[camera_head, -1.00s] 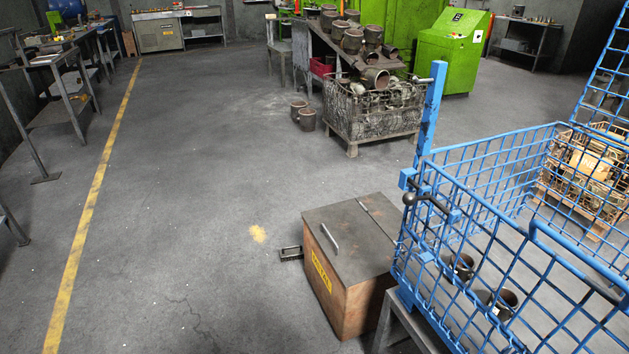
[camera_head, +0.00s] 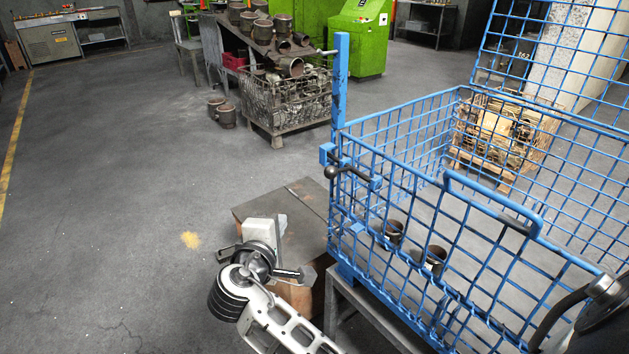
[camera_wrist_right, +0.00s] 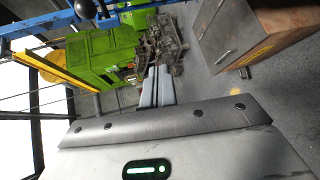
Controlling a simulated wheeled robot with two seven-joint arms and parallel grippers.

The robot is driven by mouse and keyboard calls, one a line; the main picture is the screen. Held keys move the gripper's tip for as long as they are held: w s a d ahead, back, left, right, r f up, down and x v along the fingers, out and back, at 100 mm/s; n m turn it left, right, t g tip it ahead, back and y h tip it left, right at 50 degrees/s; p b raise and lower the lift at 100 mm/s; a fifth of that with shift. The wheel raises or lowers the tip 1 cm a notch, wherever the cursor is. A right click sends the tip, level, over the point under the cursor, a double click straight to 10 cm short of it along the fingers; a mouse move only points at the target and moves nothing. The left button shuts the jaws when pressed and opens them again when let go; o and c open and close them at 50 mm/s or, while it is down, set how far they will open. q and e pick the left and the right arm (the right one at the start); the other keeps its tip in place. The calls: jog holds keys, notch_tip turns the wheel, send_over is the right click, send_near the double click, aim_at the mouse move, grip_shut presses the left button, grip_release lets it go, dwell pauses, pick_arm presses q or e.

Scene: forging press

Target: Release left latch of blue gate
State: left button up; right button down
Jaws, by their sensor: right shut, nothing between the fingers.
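The blue gate (camera_head: 420,262) is the mesh front of a blue wire cage. Its left latch (camera_head: 347,172) is a dark bent handle with a ball knob, beside the upright blue post. In the right wrist view the dark knob (camera_wrist_right: 85,9) shows at the top left by blue bars. My left gripper is not in view.
Metal cups (camera_head: 433,258) sit inside the cage. A larger dark bent handle (camera_head: 560,315) is at the lower right. The floor to the left is clear.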

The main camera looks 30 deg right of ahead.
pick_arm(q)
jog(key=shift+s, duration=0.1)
pick_arm(e)
notch_tip(320, 180, up, 6)
jog(key=h, duration=0.3)
jog(key=shift+w+d+r+m+g, duration=0.15)
jog(key=shift+w+d+m+g, duration=0.15)
jog(key=shift+w+d+m, duration=0.1)
pick_arm(q)
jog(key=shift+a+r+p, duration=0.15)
jog(key=shift+p, duration=0.9)
pick_arm(e)
jog(key=w+d, duration=0.1)
jog(key=d, duration=0.8)
jog(key=shift+w, duration=0.4)
jog(key=shift+d, duration=0.1)
